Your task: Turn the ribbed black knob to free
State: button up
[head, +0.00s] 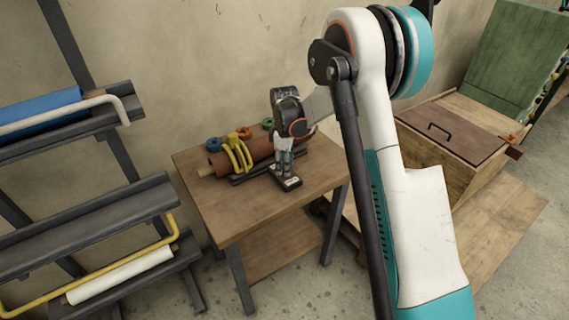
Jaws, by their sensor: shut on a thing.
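My gripper (285,172) points down over the front right part of the wooden table in the head view. Its fingers are closed at a small black box (279,183) with a pale label on its front edge. The ribbed black knob cannot be made out apart from the fingers; what they hold is largely hidden by them and too small to tell in detail. The box lies flat on the table.
On the table (225,215), a brown roll (223,160) lies behind the box under a yellow clamp-like piece (237,154). Blue (213,144) and orange (243,133) ring-like pieces sit behind. A rack (100,205) stands left, a wooden chest (440,150) right.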

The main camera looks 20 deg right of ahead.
jog(key=o, duration=1.1)
notch_tip(320, 180, up, 12)
jog(key=shift+r, duration=0.1)
